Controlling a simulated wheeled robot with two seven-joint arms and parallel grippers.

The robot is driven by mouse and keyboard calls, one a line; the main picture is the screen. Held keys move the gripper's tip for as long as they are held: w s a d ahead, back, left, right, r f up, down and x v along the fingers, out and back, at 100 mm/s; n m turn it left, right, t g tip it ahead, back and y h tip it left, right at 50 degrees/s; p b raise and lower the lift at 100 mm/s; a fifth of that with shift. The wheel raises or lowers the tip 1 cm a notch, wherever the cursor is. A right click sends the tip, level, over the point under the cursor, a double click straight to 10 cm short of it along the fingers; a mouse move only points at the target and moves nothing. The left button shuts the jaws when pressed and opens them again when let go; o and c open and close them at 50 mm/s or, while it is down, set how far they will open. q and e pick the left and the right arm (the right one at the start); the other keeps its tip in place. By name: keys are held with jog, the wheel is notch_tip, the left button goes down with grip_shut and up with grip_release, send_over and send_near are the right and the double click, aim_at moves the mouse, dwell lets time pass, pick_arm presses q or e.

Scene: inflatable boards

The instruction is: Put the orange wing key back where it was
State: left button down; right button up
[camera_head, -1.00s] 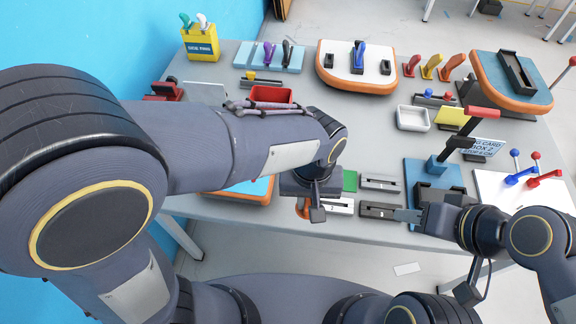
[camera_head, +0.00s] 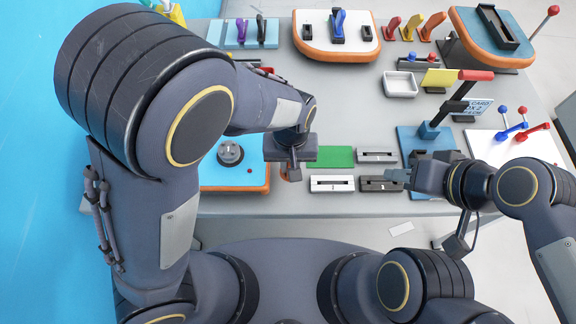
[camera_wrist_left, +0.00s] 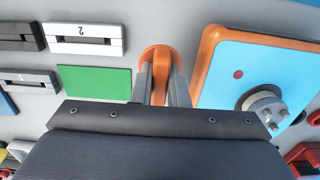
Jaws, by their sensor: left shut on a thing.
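The orange wing key (camera_wrist_left: 158,54) shows as a rounded orange piece between the fingertips of my left gripper (camera_wrist_left: 160,82) in the left wrist view. The gripper is shut on it. In the head view my left gripper (camera_head: 291,172) hangs at the near side of the table, between the blue-topped orange board and the green card; only a little orange shows beside its fingers. The key's lower part is hidden. My right gripper (camera_head: 396,176) is at the right, beside the black slotted block, pointing left; its finger gap is unclear.
The blue board (camera_head: 246,181) carries a grey round knob (camera_head: 230,153). A green card (camera_head: 336,156), a white slotted block marked 2 (camera_head: 332,184), a black block (camera_head: 381,185) and a grey block (camera_head: 377,156) lie right of my left gripper. A red-handled lever (camera_head: 475,75) stands further right.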

pick_arm(q)
jog(key=shift+w+a+f, duration=0.2)
jog(key=shift+w+f, duration=0.25)
jog(key=shift+f, duration=0.05)
jog(key=f, duration=0.2)
jog(key=shift+w+a+f, duration=0.1)
jog(key=shift+w+f, duration=0.1)
jog(key=shift+f, duration=0.55)
jog(key=shift+f, duration=0.1)
jog(key=shift+f, duration=0.15)
jog(key=c, duration=1.4)
grip_release()
